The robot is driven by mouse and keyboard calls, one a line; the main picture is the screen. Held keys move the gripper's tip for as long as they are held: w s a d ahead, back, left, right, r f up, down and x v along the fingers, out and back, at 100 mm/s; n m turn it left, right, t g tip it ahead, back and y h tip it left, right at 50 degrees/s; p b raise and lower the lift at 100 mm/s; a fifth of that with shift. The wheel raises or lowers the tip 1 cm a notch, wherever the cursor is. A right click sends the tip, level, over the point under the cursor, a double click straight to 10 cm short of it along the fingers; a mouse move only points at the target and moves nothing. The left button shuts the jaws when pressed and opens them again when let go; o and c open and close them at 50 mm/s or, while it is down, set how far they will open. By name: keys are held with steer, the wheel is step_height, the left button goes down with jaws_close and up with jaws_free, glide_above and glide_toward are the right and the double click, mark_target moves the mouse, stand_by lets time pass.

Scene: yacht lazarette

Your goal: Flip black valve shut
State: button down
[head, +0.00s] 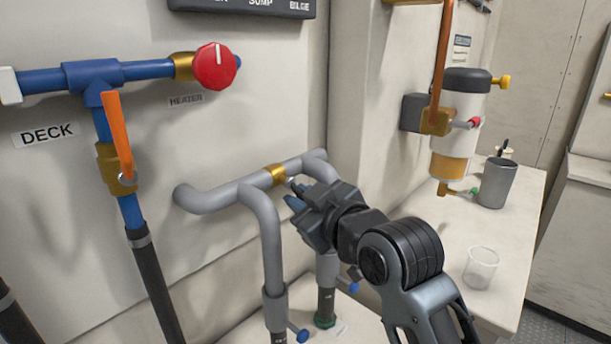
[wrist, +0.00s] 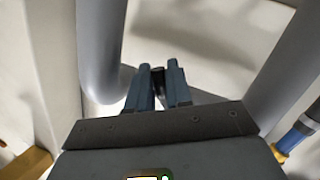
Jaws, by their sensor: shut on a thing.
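My gripper (head: 296,196) is at the grey pipework, just right of and below a brass valve body (head: 277,175) with a small silver stem. In the wrist view the two blue fingers of my gripper (wrist: 159,88) are closed on a narrow dark piece, which looks like the black valve handle (wrist: 158,78). Only a short part of the handle shows between the fingers. In the head view it is hidden by my gripper, so its full angle cannot be told.
Grey pipes (head: 262,225) run down close to my gripper, with small blue-handled valves (head: 299,334) below. An orange lever (head: 118,135) and red knob (head: 215,66) are on blue pipes at left. A counter at right holds a clear cup (head: 481,268) and grey cup (head: 496,183).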

steer(key=m+g+p, duration=0.1)
steer(key=p, duration=0.1)
steer(key=s+a+m+p, duration=0.1)
steer(key=m+p, duration=0.1)
steer(key=shift+f+m+g, duration=0.15)
steer(key=shift+m+g, duration=0.15)
steer(key=shift+g, duration=0.1)
stand_by(0.4)
steer(key=c, duration=1.1)
jaws_free()
steer(key=shift+b+v, duration=0.45)
steer(key=shift+v, duration=3.45)
steer(key=shift+f, duration=0.15)
